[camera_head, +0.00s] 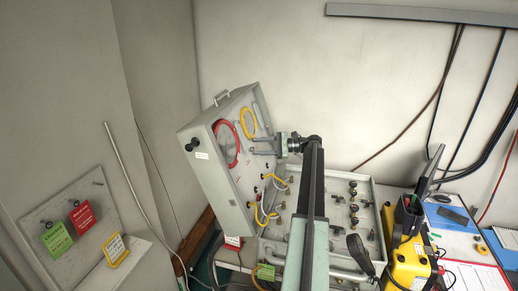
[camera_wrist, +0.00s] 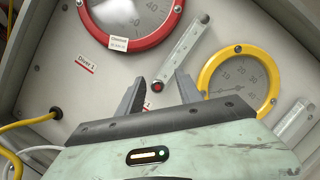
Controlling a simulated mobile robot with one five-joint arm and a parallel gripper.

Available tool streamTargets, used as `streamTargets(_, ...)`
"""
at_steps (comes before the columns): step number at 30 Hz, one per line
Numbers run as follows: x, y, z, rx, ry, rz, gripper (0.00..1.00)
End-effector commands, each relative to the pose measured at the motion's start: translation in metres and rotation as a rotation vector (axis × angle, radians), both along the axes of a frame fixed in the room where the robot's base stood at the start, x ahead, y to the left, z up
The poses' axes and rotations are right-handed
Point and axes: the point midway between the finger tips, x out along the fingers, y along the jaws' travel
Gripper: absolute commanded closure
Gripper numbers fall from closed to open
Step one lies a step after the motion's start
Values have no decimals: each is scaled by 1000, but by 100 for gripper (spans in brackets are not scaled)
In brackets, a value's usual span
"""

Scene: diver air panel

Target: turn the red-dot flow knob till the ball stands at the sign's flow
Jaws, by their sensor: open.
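The red-dot flow knob (camera_wrist: 158,87) is a small dark knob with a red face on the grey panel, below a slanted clear flow tube (camera_wrist: 183,52) with a scale. My gripper (camera_wrist: 160,82) is open, with one finger on each side of the knob; I cannot tell whether either touches it. The ball in the tube is too small to make out. In the head view my gripper (camera_head: 254,146) reaches to the panel in the open case lid (camera_head: 206,165). Red (camera_head: 82,216), green (camera_head: 56,240) and yellow-edged (camera_head: 116,250) signs are at the left; their text is unreadable.
A red-rimmed gauge (camera_wrist: 155,37) and a yellow-rimmed gauge (camera_wrist: 206,72) flank the tube. A second tube (camera_wrist: 293,122) lies at right. A "Diver 1" label (camera_wrist: 87,63) and yellow hose (camera_wrist: 28,121) are at left. Yellow equipment (camera_head: 405,262) stands right of the case.

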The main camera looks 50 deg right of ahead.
Motion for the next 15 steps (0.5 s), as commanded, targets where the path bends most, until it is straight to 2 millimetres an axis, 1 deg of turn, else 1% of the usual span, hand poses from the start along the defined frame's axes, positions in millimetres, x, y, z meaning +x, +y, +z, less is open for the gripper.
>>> streamTargets(1,-1,0,21,0,0,0,58)
streamTargets(2,-1,0,28,0,1,1,58)
streamTargets(5,-25,22,23,-1,1,0,58)
streamTargets(12,-76,69,29,0,1,-1,58)
streamTargets(15,-95,84,31,0,1,-1,58)
